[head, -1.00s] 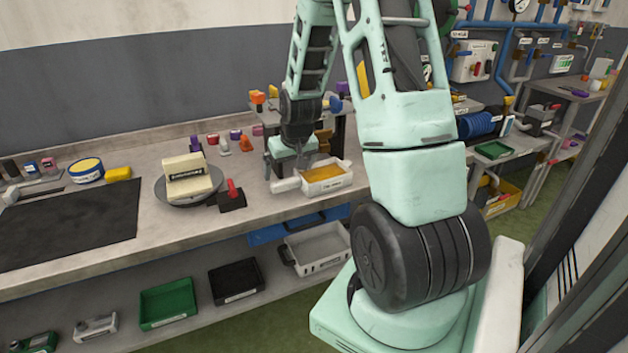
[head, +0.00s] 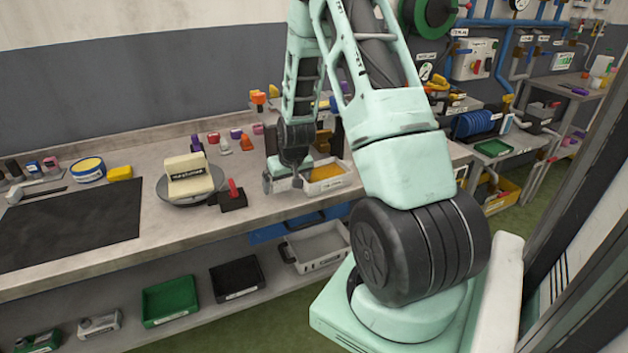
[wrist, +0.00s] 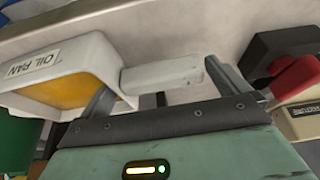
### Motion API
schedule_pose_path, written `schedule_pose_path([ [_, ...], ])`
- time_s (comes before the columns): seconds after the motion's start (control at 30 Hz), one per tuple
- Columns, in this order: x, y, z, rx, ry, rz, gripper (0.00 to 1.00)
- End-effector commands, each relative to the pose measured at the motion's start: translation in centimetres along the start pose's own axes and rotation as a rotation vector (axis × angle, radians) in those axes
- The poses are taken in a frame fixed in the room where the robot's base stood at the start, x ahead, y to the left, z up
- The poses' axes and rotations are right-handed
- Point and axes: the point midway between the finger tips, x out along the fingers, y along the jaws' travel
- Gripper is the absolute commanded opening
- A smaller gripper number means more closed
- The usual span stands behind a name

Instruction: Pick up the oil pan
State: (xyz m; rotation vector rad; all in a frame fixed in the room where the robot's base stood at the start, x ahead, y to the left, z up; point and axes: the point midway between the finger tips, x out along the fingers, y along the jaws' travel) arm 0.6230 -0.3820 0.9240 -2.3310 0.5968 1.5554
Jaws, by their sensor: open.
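The oil pan (head: 323,184) is a white open tray with yellow-orange oil in it, standing on the workbench near its front edge in the head view. In the wrist view the oil pan (wrist: 60,58) is at the upper left, with its "OIL PAN" label and a white handle (wrist: 163,74) sticking out to the right. My gripper (wrist: 183,88) is open. Its two fingers stand on either side of the handle, which lies between or just beyond them; I cannot tell whether they touch it. In the head view my gripper (head: 284,182) is at the pan's left side and hides the handle.
A black block with a red lever (head: 233,198) stands left of the gripper. A round plate with a cream box (head: 188,177) is farther left. Several coloured pieces line the bench behind. A grey bin (head: 318,248) and other trays sit on the lower shelf.

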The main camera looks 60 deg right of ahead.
Motion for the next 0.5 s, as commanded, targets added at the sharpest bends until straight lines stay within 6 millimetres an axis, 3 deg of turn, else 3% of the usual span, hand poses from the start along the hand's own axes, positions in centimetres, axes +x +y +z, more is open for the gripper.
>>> schedule_pose_path([
  [0.03,0.00,0.00,0.02,0.000,0.000,0.000,0.94],
  [0.2,-0.01,0.00,0.03,0.000,-0.001,0.000,0.50],
  [0.5,-0.14,0.00,-0.05,0.000,0.000,0.000,0.50],
])
